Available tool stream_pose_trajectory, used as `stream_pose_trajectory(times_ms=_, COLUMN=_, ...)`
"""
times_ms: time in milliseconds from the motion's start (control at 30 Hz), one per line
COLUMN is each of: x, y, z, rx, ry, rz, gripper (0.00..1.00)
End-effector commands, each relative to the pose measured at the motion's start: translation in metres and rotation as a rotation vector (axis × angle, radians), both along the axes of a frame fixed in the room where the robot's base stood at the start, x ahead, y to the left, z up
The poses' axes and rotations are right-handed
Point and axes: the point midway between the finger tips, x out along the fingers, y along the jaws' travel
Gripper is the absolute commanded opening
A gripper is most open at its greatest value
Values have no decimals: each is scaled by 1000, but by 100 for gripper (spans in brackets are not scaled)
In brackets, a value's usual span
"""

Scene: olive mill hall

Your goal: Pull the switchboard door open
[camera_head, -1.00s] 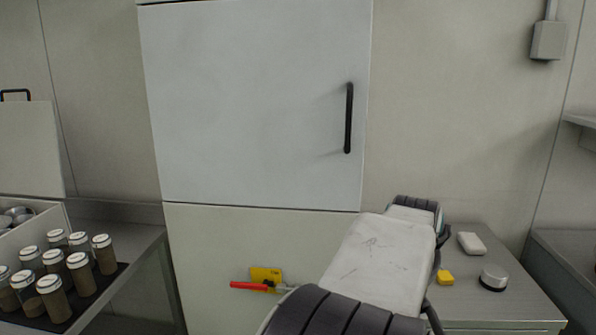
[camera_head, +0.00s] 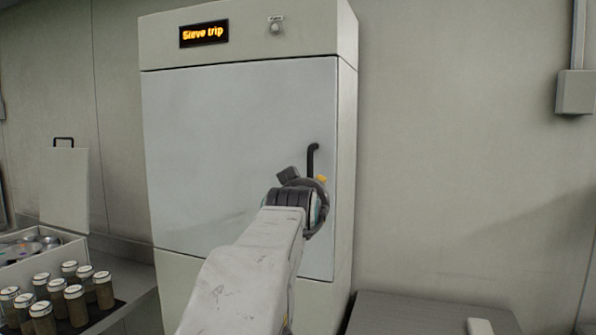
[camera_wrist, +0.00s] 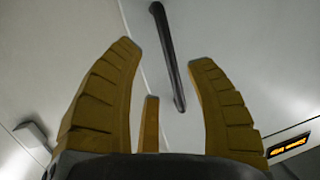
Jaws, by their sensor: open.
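The switchboard door (camera_head: 235,150) is a large pale grey panel on a tall cabinet. It looks shut. Its black vertical bar handle (camera_head: 311,158) is near the door's right edge, with its lower part hidden behind my wrist. My gripper (camera_head: 320,181) is in front of the handle, mostly hidden by my arm. In the wrist view my gripper (camera_wrist: 164,52) is open, its yellow fingers spread. The handle (camera_wrist: 169,58) shows beyond and between the fingers, slanted in the picture. I cannot tell whether any finger touches it.
A lit display (camera_head: 204,33) reading "Sieve trip" and a round knob (camera_head: 276,28) are above the door. Several capped jars (camera_head: 73,300) and a box (camera_head: 40,262) stand on the left bench. A grey worktop (camera_head: 410,312) is at lower right. The right wall carries a grey box (camera_head: 575,91).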

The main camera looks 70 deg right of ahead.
Motion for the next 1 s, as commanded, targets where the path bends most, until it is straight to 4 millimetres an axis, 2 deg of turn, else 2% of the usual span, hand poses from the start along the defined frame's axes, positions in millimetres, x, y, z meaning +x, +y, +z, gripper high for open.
stream_pose_trajectory(times_ms=133, x=0, y=-2, z=20, rx=-74, ry=-17, rz=0, gripper=50)
stream_pose_trajectory(times_ms=500, x=2, y=-8, z=45, rx=-171, ry=-39, rz=0, gripper=50)
stream_pose_trajectory(times_ms=1000, x=12, y=-58, z=46, rx=-176, ry=-40, rz=0, gripper=50)
